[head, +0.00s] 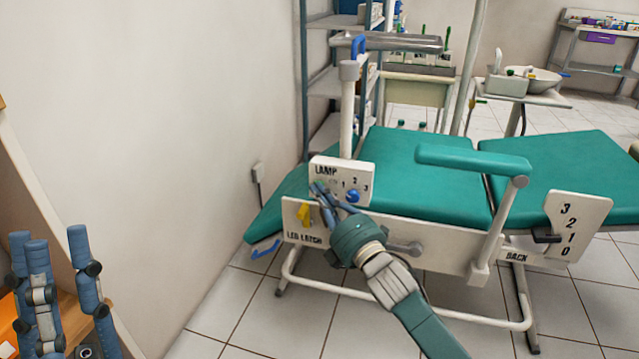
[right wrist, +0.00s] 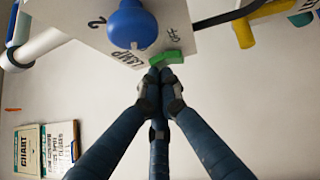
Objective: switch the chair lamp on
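The chair's lamp panel (head: 360,173) is a white plate marked LAMP and with numbers, at the left end of the green dental chair. It carries a blue knob (head: 352,195), which also shows large in the right wrist view (right wrist: 133,25). Beside the knob is a green switch (right wrist: 170,57), between the LAMP and OFF labels. My right gripper (right wrist: 161,73) has its fingertips together right at the green switch; I cannot tell if they touch it. In the head view its fingers (head: 320,190) cover that panel corner. My left gripper (head: 50,238) is open and empty at the lower left.
A yellow lever (head: 304,215) is just below the panel, above the LEG LATCH label. A green armrest (head: 473,159) and a BACK lever plate (head: 577,226) stand to the right. A wooden shelf (head: 28,190) is close to my left gripper.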

